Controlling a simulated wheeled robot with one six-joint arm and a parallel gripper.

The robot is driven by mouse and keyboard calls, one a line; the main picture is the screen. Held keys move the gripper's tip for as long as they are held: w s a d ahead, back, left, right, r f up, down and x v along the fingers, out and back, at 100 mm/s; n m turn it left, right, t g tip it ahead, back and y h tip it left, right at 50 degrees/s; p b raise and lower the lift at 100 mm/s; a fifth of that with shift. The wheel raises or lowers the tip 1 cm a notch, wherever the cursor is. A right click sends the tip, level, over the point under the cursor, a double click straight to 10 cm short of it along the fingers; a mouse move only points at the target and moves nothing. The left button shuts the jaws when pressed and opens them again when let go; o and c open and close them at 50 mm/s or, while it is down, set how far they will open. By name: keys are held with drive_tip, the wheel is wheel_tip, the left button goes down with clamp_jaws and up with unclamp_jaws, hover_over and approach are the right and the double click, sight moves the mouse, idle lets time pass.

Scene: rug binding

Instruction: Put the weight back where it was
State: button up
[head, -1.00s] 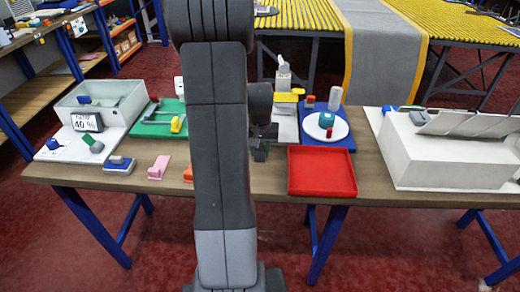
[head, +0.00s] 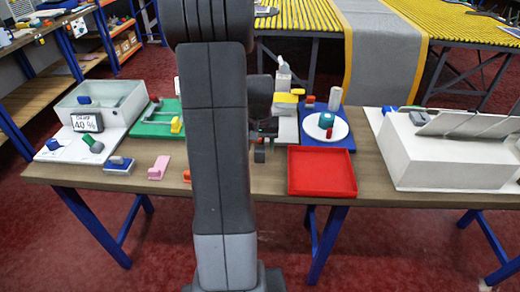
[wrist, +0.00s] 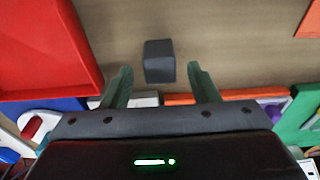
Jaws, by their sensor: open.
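The weight looks like a small dark grey block (wrist: 159,61). It sits on bare table wood in the wrist view, between and just past my fingertips, touching neither finger. In the head view a dark block (head: 260,155) shows on the table just right of my arm, left of the red tray. My gripper (wrist: 159,72) is open and empty, with green-grey fingers on either side of the block. In the head view my gripper (head: 264,132) is partly hidden by my arm and sits just above the block.
A red tray (head: 322,172) lies right of the block. Behind are a blue board (head: 342,141) with a white plate and a pale board with a yellow-topped item. A white box (head: 450,160) stands right.

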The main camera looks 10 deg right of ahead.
sight(260, 152)
wheel_tip(260, 152, up, 10)
drive_tip(key=s, duration=0.1)
drive_tip(key=shift+a+f, duration=0.15)
drive_tip(key=shift+f, duration=0.1)
drive_tip(key=shift+s, duration=0.1)
